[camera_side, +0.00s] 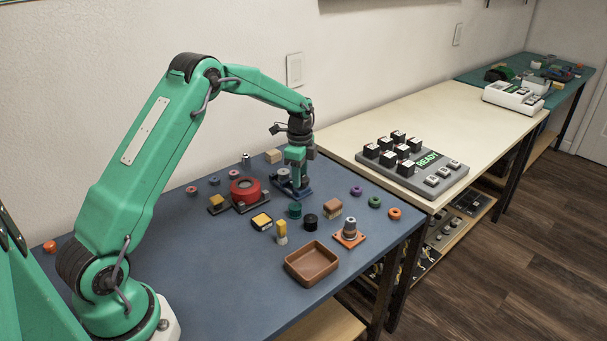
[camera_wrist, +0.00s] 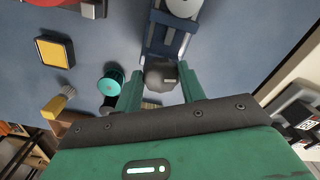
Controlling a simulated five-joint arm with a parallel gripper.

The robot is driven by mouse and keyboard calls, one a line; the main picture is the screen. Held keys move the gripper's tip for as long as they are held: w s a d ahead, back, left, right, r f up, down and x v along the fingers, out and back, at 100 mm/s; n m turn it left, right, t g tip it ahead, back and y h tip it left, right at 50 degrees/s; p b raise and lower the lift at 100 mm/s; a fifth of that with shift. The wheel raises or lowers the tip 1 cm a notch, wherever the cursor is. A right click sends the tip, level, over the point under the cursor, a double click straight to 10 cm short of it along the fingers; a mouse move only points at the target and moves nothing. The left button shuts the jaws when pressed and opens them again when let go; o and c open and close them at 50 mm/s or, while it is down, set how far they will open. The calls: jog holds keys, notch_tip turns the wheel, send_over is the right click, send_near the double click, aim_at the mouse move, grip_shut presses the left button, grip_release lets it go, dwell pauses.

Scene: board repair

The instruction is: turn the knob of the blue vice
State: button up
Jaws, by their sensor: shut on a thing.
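The blue vice (camera_side: 304,194) stands on the blue bench mat under my gripper (camera_side: 297,166) in the side view. In the wrist view the blue vice (camera_wrist: 160,46) is at the top centre, with a light grey round part (camera_wrist: 184,6) at its far end. Its dark grey knob (camera_wrist: 158,74) sits at the near end and has a small pale mark. My gripper (camera_wrist: 160,85) has its green fingers on both sides of the knob and is shut on it. In the side view the fingers hide the knob.
A red round part (camera_side: 245,189) in a dark holder stands left of the vice. A green cylinder (camera_side: 295,210), a black cylinder (camera_side: 310,221) and a yellow-topped block (camera_side: 261,221) lie in front. A brown tray (camera_side: 312,264) is near the bench's front edge.

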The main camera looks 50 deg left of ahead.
jog(key=n, duration=0.6)
jog(key=shift+s+d+n, duration=0.1)
jog(key=shift+s+n, duration=0.05)
jog(key=shift+n, duration=0.15)
jog(key=n, duration=0.3)
jog(key=shift+n, duration=0.4)
jog(key=n, duration=0.3)
jog(key=shift+d, duration=0.15)
jog(key=n, duration=0.6)
jog(key=shift+d+n, duration=0.1)
jog(key=shift+n, duration=0.3)
jog(key=n, duration=0.3)
jog(key=shift+r+n, duration=0.1)
jog(key=shift+n, duration=0.2)
jog(key=shift+d+n, duration=0.1)
jog(key=shift+n, duration=1.6)
jog(key=o, duration=1)
jog(key=shift+w, duration=0.2)
jog(key=shift+c, duration=0.2)
